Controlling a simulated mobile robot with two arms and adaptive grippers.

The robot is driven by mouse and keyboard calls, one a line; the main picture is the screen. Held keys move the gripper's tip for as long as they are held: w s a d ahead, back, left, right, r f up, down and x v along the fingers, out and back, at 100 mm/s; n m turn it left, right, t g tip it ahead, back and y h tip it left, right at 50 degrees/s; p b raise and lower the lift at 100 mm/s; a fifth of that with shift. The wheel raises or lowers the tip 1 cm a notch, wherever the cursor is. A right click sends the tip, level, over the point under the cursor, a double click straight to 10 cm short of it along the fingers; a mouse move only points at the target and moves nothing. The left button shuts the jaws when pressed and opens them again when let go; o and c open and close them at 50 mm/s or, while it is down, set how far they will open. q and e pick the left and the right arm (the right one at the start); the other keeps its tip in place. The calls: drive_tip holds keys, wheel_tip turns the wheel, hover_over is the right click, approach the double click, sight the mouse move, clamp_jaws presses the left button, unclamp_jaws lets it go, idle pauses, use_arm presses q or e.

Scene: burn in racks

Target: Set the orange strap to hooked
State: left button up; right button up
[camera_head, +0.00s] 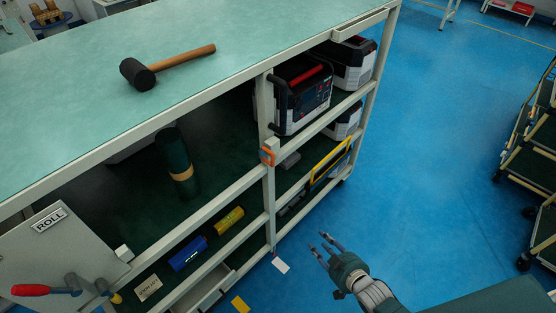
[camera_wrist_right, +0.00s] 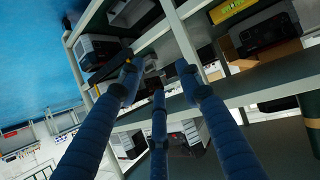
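The orange strap (camera_head: 267,156) shows as a small orange loop at the upright post of the shelf rack, level with a shelf rail. It is too small to tell whether it is hooked. My right gripper (camera_head: 325,248) is in front of the rack over the blue floor, below and to the right of the strap and apart from it. Its three fingers are spread and hold nothing. In the right wrist view the open fingers (camera_wrist_right: 160,85) point at the rack's rails and posts; I cannot make out the strap there. My left gripper is not in view.
A mallet (camera_head: 152,68) lies on the rack's green top (camera_head: 90,50). Black-and-grey power units (camera_head: 303,95), a dark green roll (camera_head: 170,150) and blue and yellow boxes (camera_head: 188,253) sit on shelves. Carts (camera_head: 535,150) stand at the right.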

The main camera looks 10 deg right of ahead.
drive_tip(key=w+a+r+n+t+y, duration=0.1)
drive_tip(key=w+a+r+t+y, duration=0.1)
drive_tip(key=r, duration=0.6)
drive_tip(key=w+a+r+t+y, duration=0.1)
drive_tip(key=w+a+r, duration=0.1)
drive_tip(key=r, duration=0.7)
drive_tip(key=w+a+r+n+t+y, duration=0.1)
drive_tip(key=w+a+r+t+y, duration=0.15)
drive_tip(key=r, duration=0.55)
drive_tip(key=f+p+x, duration=0.1)
drive_tip(key=p+x, duration=0.1)
drive_tip(key=x, duration=0.8)
drive_tip(key=shift+w+g+h, duration=0.35)
drive_tip(key=shift+h, duration=0.1)
drive_tip(key=shift+a, duration=0.15)
drive_tip(key=shift+c, duration=0.5)
clamp_jaws()
